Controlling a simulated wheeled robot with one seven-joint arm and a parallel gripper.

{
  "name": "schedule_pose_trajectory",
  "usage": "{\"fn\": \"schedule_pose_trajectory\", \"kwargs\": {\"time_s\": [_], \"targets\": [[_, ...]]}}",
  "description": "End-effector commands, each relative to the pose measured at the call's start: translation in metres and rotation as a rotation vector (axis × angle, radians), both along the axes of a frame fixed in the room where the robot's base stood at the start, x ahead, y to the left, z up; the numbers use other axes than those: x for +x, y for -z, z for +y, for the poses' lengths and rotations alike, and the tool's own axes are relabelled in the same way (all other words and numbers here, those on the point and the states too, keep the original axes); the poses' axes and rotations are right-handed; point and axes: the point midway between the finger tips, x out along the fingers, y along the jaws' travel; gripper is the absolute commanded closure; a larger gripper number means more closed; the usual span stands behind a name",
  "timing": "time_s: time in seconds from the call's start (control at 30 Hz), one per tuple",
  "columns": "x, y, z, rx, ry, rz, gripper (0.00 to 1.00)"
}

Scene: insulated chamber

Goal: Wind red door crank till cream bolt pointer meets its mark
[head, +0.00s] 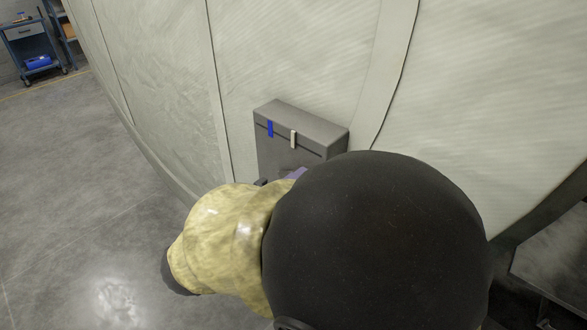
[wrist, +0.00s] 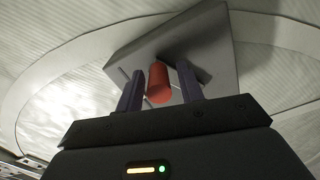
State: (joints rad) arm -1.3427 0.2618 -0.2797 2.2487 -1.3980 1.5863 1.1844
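A grey box (head: 315,125) is fixed to the pale wall in the head view. On its upper front edge are a blue mark (head: 270,128) and, to its right and apart from it, a cream pointer (head: 293,139). My arm hides the box's lower part and the crank there. In the wrist view, the red crank handle (wrist: 158,84) stands between the two dark fingers of my gripper (wrist: 160,92). The fingers are apart, with a narrow gap on the handle's right side; contact on the left is unclear.
The pale curved chamber wall (head: 165,75) rises behind the box. A blue cart (head: 30,45) stands far off at the upper left. A dark grey surface (head: 555,265) is at the lower right. The floor at left is clear.

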Motion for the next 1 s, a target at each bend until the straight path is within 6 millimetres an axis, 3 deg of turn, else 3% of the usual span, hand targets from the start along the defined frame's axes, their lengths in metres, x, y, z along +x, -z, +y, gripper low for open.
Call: {"fn": "schedule_pose_trajectory", "kwargs": {"time_s": [0.47, 1.0], "targets": [[-0.007, 0.000, 0.007, 0.000, -0.004, -0.002, 0.56], [-0.087, -0.001, 0.067, -0.001, -0.003, -0.001, 0.56]]}}
